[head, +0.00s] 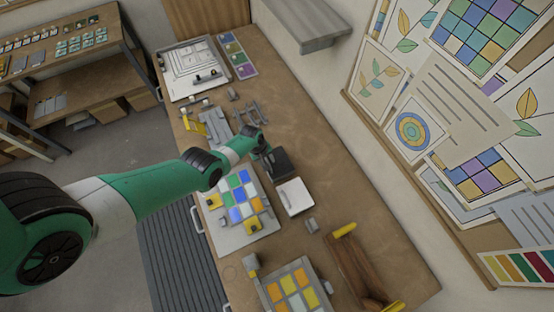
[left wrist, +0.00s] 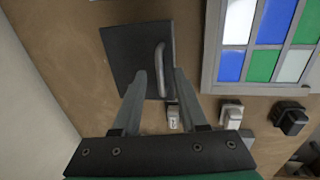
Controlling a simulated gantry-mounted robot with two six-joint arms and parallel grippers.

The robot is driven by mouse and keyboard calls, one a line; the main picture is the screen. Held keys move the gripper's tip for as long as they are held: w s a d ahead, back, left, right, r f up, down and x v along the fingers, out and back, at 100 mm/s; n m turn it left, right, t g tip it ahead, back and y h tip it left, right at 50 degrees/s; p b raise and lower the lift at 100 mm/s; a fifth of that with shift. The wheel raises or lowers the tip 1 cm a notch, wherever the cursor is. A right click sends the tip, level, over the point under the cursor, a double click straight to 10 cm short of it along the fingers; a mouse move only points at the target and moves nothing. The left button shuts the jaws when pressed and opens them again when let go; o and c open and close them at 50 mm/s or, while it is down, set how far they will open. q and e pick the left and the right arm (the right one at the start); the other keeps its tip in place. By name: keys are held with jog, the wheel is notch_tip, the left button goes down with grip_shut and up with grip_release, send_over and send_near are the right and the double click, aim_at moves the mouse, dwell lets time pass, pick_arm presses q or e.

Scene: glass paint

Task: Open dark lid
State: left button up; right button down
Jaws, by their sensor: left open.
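The dark lid (head: 283,163) is a near-black square plate on the workbench, right of the glass panel tray. It also shows in the left wrist view (left wrist: 125,55), with a grey bar handle (left wrist: 160,62) near its right side. My left gripper (head: 263,149) is over the lid's upper left side. In the left wrist view my left gripper (left wrist: 160,80) is open, with one finger on each side of the handle. I cannot tell whether the fingers touch the handle or the lid. The left hand hides part of the lid in the head view. My right gripper is not in view.
A tray of coloured glass panes (head: 234,240) lies left of the lid. A pale lidded box (head: 295,196) sits just below it. Small tools (head: 252,111) lie above. A wooden holder with yellow ends (head: 352,265) is lower right. Bench right of the lid (head: 340,175) is clear.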

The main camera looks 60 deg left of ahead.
pick_arm(q)
jog(key=shift+f, duration=0.35)
grip_shut()
dwell(1.2)
